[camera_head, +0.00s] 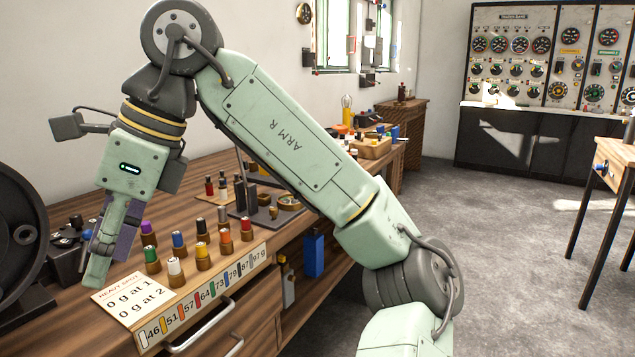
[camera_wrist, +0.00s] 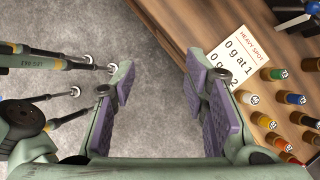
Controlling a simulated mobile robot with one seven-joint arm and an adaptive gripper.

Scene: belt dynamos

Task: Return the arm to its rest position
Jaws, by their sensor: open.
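My green arm (camera_head: 290,135) reaches from the lower right up and over to the left in the head view. My gripper (camera_head: 105,250) points down at the left, in front of the workbench edge and near the heavy spot card (camera_head: 135,292). In the wrist view my gripper (camera_wrist: 162,90) is open, its purple pads wide apart with nothing between them. Bare floor (camera_wrist: 160,50) and the bench edge show beyond the fingers. The far finger is partly hidden in the head view.
The wooden workbench (camera_head: 70,330) carries several colour-topped pegs (camera_head: 200,232) beside the card. A dark round machine (camera_head: 20,235) stands at the far left. A gauge cabinet (camera_head: 540,135) and a small wooden table (camera_head: 612,160) are at the right. Grey floor (camera_head: 500,250) is free between.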

